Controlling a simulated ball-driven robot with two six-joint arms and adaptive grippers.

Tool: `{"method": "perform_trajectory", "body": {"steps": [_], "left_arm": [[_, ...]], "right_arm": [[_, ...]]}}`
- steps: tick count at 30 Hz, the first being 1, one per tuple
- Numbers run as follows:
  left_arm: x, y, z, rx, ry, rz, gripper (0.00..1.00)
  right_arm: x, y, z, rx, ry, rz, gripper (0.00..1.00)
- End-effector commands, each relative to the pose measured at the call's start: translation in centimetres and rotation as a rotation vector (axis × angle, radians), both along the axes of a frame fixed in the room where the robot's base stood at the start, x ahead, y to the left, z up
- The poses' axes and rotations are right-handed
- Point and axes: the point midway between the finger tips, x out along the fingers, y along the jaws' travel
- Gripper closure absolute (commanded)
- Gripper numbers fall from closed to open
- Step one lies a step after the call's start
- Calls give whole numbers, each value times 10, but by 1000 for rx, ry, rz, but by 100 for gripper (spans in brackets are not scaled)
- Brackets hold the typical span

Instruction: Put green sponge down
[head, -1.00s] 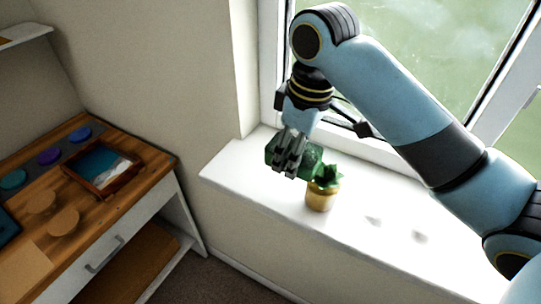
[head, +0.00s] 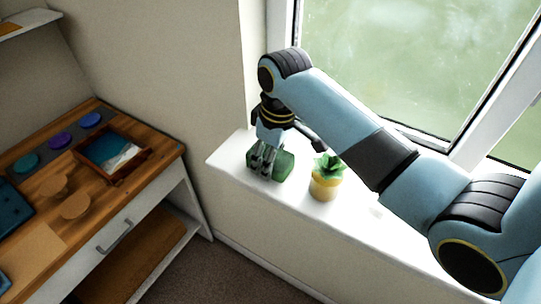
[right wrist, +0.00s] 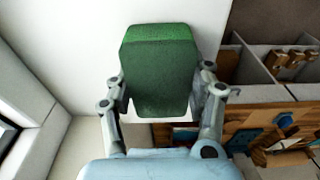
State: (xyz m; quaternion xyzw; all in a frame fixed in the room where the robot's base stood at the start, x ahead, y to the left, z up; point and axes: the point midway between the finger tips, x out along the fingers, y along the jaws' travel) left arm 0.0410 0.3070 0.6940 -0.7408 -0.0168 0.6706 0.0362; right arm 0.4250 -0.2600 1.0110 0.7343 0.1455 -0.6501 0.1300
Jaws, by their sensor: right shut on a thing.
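The green sponge (head: 285,166) is in my right gripper (head: 263,170), over the left part of the white window sill (head: 231,157). The jaws are shut on it. In the right wrist view the sponge (right wrist: 160,72) sits between the two fingers of the gripper (right wrist: 160,100), with pale surface behind it. In the head view it is low at the sill; I cannot tell whether its underside touches. My left gripper is not in view.
A green plant in a gold pot (head: 325,182) stands on the sill just right of the sponge. The window is behind. At the left is a wooden desk (head: 40,240) with coloured discs (head: 60,141) and a framed blue-and-white tray (head: 112,155). The sill's left end is clear.

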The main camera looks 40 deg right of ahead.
Motion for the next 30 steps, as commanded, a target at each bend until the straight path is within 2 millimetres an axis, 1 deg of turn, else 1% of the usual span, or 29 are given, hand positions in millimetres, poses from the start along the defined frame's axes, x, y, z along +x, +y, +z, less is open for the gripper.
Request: {"method": "perform_trajectory", "body": {"steps": [2, 3, 7, 8, 15, 19, 23, 30], "left_arm": [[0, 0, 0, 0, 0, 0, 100], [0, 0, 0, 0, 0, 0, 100], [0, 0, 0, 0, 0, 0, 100], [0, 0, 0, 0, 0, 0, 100], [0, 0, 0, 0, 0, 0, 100], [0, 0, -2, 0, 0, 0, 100], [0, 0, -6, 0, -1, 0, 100], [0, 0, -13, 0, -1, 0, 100]], "right_arm": [[0, 0, -3, 0, 1, 0, 77], [0, 0, -2, 0, 1, 0, 41], [0, 0, -2, 0, 1, 0, 24], [0, 0, -2, 0, 1, 0, 23], [0, 0, -1, 0, 0, 0, 23], [0, -1, 7, 0, -2, 0, 23], [-3, -2, 29, -1, -5, 0, 23], [-9, -4, 83, -1, -4, 0, 23]]}}
